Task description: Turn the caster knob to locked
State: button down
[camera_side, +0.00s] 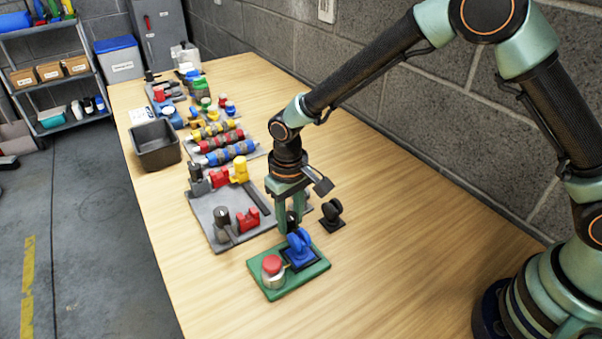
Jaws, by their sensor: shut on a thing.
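A blue caster-like knob (299,248) stands on a black square base on the right part of a green plate (286,284). A red round button (272,265) on a metallic collar is on the same plate, to the left. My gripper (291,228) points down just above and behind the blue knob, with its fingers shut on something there. The blue knob is at the fingertips; the exact contact is too small to see. No lock marking can be read.
A black caster (332,214) stands right of my gripper. A grey plate (213,229) with red and dark parts lies to the left. Colored cylinders (222,143) and a dark bin (155,146) are farther back. The table's front and right are clear.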

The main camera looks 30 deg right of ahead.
aim_at(291, 215)
jog(key=c, duration=0.8)
grip_release()
jog(key=shift+r, duration=0.1)
notch_tip(291, 215, up, 12)
jog(key=s+d+r+t, duration=0.35)
jog(key=d+r, duration=0.55)
jog(key=d, duration=0.3)
jog(key=s+d, duration=0.3)
jog(key=s+d+r+m+t, duration=0.1)
jog(key=s+d, duration=0.1)
jog(key=s, duration=0.1)
jog(key=s+d+t, duration=0.1)
jog(key=s+d, duration=0.2)
jog(key=shift+d+r+m, duration=0.3)
jog(key=shift+d+r, duration=0.05)
